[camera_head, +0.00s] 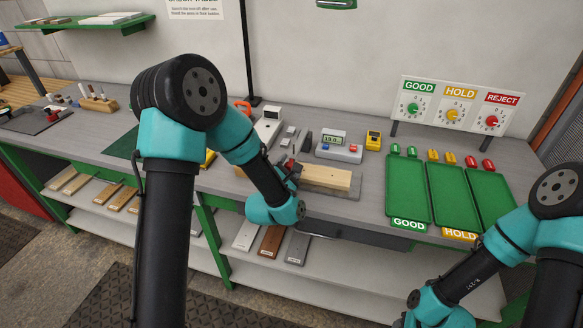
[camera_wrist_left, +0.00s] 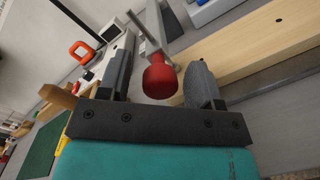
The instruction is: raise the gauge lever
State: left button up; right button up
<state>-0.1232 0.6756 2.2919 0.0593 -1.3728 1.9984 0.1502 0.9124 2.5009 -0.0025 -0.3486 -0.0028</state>
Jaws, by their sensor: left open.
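The gauge lever (camera_wrist_left: 160,80) shows in the left wrist view as a red knob on a grey metal arm. My left gripper (camera_wrist_left: 158,88) is open, with one dark finger on each side of the red knob. I see a gap on the left side; on the right the finger is close to the knob, and I cannot tell if it touches. In the head view my left gripper (camera_head: 290,171) is at the left end of a wooden board (camera_head: 325,178), and my arm hides much of the lever. My right gripper is outside the head view; only its arm shows at lower right.
A digital readout box (camera_head: 338,153) and a yellow device (camera_head: 373,140) stand behind the board. Green trays (camera_head: 407,190) lie to the right, below a panel with GOOD, HOLD and REJECT dials (camera_head: 455,112). Several boards (camera_head: 271,241) lie on the lower shelf.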

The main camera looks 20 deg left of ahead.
pick_arm(q)
grip_shut()
dwell(0.5)
